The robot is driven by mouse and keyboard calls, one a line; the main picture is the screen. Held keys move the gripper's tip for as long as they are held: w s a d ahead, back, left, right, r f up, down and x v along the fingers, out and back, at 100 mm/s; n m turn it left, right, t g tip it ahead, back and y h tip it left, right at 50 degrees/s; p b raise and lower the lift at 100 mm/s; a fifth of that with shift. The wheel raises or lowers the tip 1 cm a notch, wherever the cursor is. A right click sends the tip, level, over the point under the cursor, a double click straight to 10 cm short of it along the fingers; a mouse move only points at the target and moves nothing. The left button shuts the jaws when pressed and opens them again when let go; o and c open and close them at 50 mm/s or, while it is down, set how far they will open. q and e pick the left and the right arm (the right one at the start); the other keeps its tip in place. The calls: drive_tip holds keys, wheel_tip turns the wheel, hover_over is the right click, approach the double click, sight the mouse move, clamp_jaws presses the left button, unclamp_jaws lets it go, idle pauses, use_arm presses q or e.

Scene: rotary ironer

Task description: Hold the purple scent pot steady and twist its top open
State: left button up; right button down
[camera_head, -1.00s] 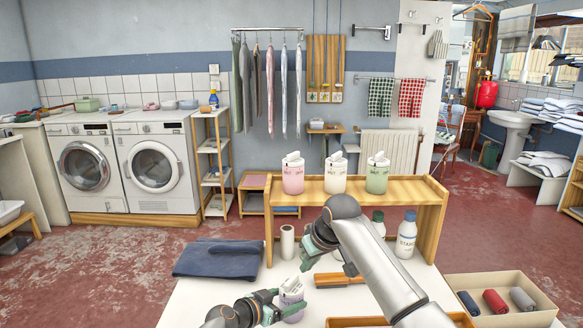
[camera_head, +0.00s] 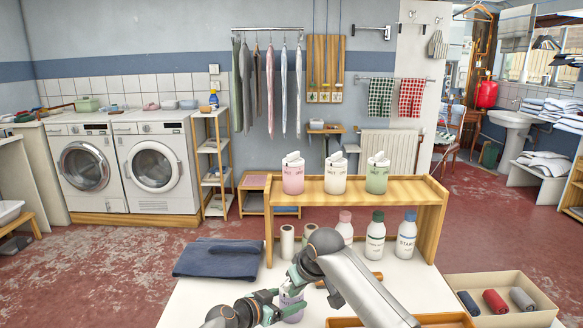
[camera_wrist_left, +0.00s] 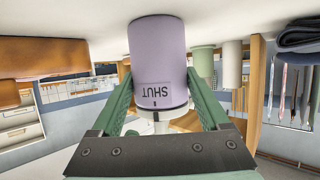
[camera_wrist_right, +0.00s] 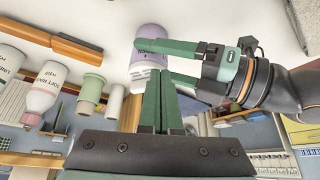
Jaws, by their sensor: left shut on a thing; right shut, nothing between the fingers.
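The purple scent pot (camera_head: 292,304) stands at the front of the white table, partly hidden by my grippers in the head view. In the left wrist view the pot (camera_wrist_left: 158,55) appears upside down, with "SHUT" on its body and a pale top. My left gripper (camera_head: 280,306) is shut around the pot's body, its green fingers (camera_wrist_left: 160,90) on either side. My right gripper (camera_head: 296,280) is shut and empty, close by the pot's top. In the right wrist view its fingertips (camera_wrist_right: 160,72) are beside the pot's white top (camera_wrist_right: 143,68); contact cannot be told.
A wooden shelf (camera_head: 400,188) carries pink (camera_head: 293,178), white (camera_head: 335,178) and green (camera_head: 377,178) pots. Bottles (camera_head: 375,238) and rolls (camera_head: 287,243) stand below it. A folded dark cloth (camera_head: 220,260) lies left; a box of rolled cloths (camera_head: 540,300) is right.

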drive_tip(key=shift+w+a+f, duration=0.1)
drive_tip(key=shift+w+f, duration=0.05)
drive_tip(key=shift+w, duration=0.45)
idle(1.0)
drive_tip(key=shift+d, duration=0.25)
idle(0.3)
drive_tip(key=shift+w+d, duration=0.4)
drive_tip(key=shift+d, duration=0.3)
drive_tip(key=shift+w+d, duration=0.2)
drive_tip(key=shift+w, duration=0.05)
drive_tip(key=shift+d, duration=0.1)
idle(0.4)
wheel_tip(320, 180, up, 6)
drive_tip(key=shift+s+d, duration=0.2)
drive_tip(key=shift+s, duration=0.05)
idle(0.4)
